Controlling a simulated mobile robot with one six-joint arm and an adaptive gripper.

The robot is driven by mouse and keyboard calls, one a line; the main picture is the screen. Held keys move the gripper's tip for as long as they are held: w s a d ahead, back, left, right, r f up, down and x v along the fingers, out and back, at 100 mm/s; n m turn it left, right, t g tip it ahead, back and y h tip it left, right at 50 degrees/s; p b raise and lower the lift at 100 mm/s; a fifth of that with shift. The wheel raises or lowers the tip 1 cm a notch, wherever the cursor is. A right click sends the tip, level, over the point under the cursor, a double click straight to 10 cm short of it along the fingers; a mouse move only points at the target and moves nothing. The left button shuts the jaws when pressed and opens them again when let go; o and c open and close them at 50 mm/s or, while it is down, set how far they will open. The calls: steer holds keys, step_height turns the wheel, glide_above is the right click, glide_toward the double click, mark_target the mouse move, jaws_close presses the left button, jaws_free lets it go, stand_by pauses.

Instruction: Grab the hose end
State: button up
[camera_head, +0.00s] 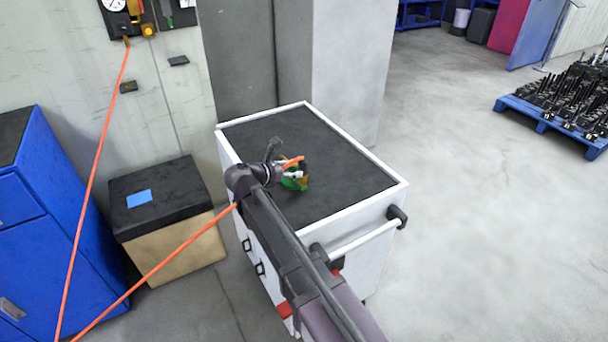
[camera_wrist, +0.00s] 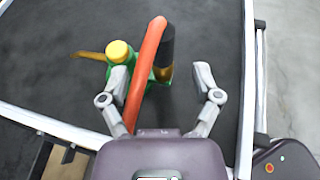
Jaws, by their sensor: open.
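The orange hose (camera_head: 180,246) rises from the bottom left, passes behind my arm and shows again as a short piece (camera_head: 293,161) over the trolley top. In the wrist view the hose (camera_wrist: 146,65) runs up between my fingers, close to the left one, and bends at its top beside a black cylinder (camera_wrist: 167,45) with a brass lower part. I cannot tell whether the cylinder is the hose end. A green device (camera_head: 294,184) with a yellow cap (camera_wrist: 118,51) is below. My gripper (camera_wrist: 162,76) is open, its fingers spread around hose and cylinder.
The white trolley has a dark top (camera_head: 340,172) with a raised rim and a handle (camera_head: 365,241) at the front right. Blue cabinet (camera_head: 40,210) and black-topped box (camera_head: 160,187) stand left. A blue pallet (camera_head: 550,126) is far right. The floor right of the trolley is clear.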

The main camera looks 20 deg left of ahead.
mark_target(299, 168)
steer(key=shift+w, duration=0.1)
stand_by(0.3)
steer(key=shift+b+x, duration=1.1)
steer(key=shift+x, duration=1.45)
steer(key=shift+d+f, duration=0.1)
steer(key=shift+f, duration=0.05)
jaws_close()
